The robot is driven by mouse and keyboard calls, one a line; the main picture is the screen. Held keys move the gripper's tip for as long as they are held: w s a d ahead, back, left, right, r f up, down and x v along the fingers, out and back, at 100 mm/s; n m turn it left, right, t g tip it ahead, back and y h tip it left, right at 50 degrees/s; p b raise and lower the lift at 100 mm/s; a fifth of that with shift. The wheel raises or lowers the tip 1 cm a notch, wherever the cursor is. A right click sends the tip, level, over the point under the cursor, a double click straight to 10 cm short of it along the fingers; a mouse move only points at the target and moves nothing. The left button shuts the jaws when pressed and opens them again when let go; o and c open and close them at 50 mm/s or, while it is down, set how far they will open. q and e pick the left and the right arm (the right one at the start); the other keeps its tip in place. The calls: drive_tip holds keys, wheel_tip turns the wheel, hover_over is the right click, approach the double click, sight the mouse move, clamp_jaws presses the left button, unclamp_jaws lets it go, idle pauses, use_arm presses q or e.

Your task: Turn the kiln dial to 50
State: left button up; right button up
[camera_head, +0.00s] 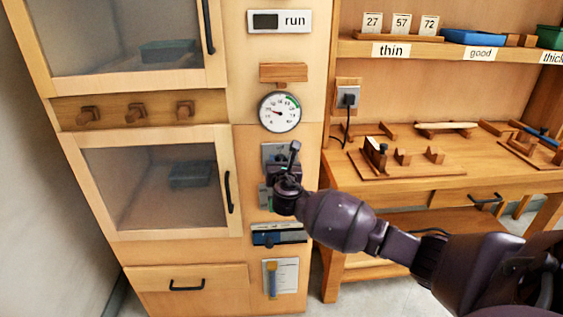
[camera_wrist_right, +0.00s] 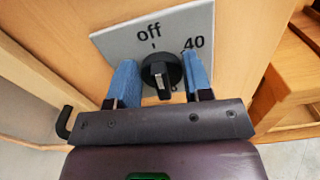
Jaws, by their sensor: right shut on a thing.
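The kiln dial is a round black knob (camera_wrist_right: 161,73) on a light grey plate (camera_wrist_right: 118,38) in the right wrist view. In the head view my right gripper (camera_head: 284,172) covers the knob and part of the plate (camera_head: 271,152). My left gripper is not in view.
A round gauge (camera_head: 279,112) with a needle is above the dial, below a "run" sign (camera_head: 279,21). A glass door (camera_head: 150,185) is at left, a workbench (camera_head: 455,180) at right.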

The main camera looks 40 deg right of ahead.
drive_tip(key=m, duration=0.3)
drive_tip(key=shift+s+d+f+p, duration=0.1)
drive_tip(key=shift+p, duration=0.2)
drive_tip(key=shift+s+d+f+m+b, duration=0.1)
drive_tip(key=shift+f+m+b, duration=0.3)
drive_tip(key=shift+m, duration=2.9)
drive_tip(key=shift+d+f+m+b, duration=0.15)
drive_tip(key=shift+m+b, duration=0.3)
drive_tip(key=shift+m, duration=2.85)
drive_tip(key=shift+s+a+f+m+b, duration=0.1)
drive_tip(key=shift+f+m+b, duration=0.3)
drive_tip(key=shift+m, duration=2.9)
drive_tip(key=shift+r, duration=0.1)
drive_tip(key=shift+w, duration=0.1)
drive_tip(key=o, duration=0.9)
drive_tip(key=shift+r, duration=0.1)
